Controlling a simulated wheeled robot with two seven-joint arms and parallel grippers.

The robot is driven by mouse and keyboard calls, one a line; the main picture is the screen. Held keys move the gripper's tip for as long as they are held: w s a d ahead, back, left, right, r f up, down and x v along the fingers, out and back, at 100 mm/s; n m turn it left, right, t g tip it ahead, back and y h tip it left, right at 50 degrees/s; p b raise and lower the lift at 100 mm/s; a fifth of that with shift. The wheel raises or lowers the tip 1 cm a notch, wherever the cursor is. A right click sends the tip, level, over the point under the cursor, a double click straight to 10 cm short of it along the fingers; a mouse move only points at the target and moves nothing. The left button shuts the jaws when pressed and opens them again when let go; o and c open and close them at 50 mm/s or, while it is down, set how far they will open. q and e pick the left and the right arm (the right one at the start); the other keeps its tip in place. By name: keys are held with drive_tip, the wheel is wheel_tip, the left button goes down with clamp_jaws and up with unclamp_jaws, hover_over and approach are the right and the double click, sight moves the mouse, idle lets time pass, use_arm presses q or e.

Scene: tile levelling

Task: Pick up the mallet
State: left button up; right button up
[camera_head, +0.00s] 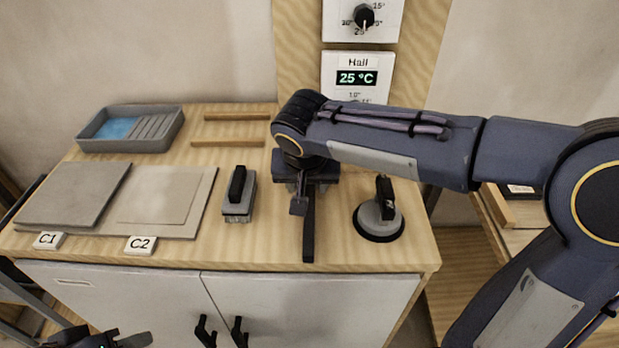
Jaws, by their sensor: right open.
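The mallet (308,240) lies on the wooden worktop, with its dark handle pointing toward the front edge. Its head is not clearly visible beneath my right gripper. My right gripper (301,207) is over the mallet, pointing down, with its jaws open around or just above the handle; I cannot tell whether it touches. My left gripper (112,341) shows only partly at the bottom left edge, low in front of the cabinet and away from the mallet; its jaw state is unclear.
A block tool with a black handle (239,196) stands left of the mallet, a round suction lifter (379,220) right. Two tiles (75,194) (160,196) lie left, behind labels C1 and C2. A grey tray (98,146) and wooden strips (228,143) are at the back.

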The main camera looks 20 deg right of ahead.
sight(310, 196)
drive_tip(key=x, duration=0.6)
drive_tip(key=shift+s+d, duration=0.1)
drive_tip(key=shift+d, duration=0.1)
drive_tip(key=shift+f+b, duration=0.2)
drive_tip(key=shift+b, duration=0.15)
idle(0.5)
clamp_jaws()
